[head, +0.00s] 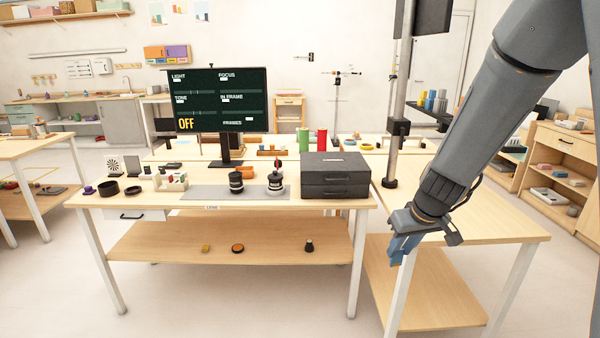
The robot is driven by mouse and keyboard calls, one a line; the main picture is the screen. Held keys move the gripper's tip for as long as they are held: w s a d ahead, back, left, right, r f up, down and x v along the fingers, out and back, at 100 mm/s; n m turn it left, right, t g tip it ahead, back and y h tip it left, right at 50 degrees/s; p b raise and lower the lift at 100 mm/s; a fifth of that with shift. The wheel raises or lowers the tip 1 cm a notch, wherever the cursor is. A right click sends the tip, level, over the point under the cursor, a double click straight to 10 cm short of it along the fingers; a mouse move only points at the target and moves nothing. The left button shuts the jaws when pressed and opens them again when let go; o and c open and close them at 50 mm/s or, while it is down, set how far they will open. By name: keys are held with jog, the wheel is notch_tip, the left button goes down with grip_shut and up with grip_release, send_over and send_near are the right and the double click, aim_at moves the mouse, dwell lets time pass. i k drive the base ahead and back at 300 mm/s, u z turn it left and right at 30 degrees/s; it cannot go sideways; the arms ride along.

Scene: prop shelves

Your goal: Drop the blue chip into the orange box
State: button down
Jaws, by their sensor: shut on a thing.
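My gripper (403,252) hangs at the right, in front of the wooden side table's left edge, with its fingers pointing down. It is shut. Blue shows at its fingertips, but the blue chip's outline is too small to separate from the fingers.
The main table (130,200) holds a dark monitor (221,100), black case (335,175), black cylinders and small props. Its lower shelf (180,240) bears several small objects. The side table (470,225) has a bare top; a metal post (398,90) stands near its left edge.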

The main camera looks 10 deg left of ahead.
aim_at(244, 176)
jog(key=u, duration=0.6)
jog(key=i, duration=0.75)
jog(key=u, duration=0.95)
jog(key=i, duration=1.75)
jog(key=z, duration=0.7)
jog(key=i, duration=0.9)
jog(key=z, duration=0.1)
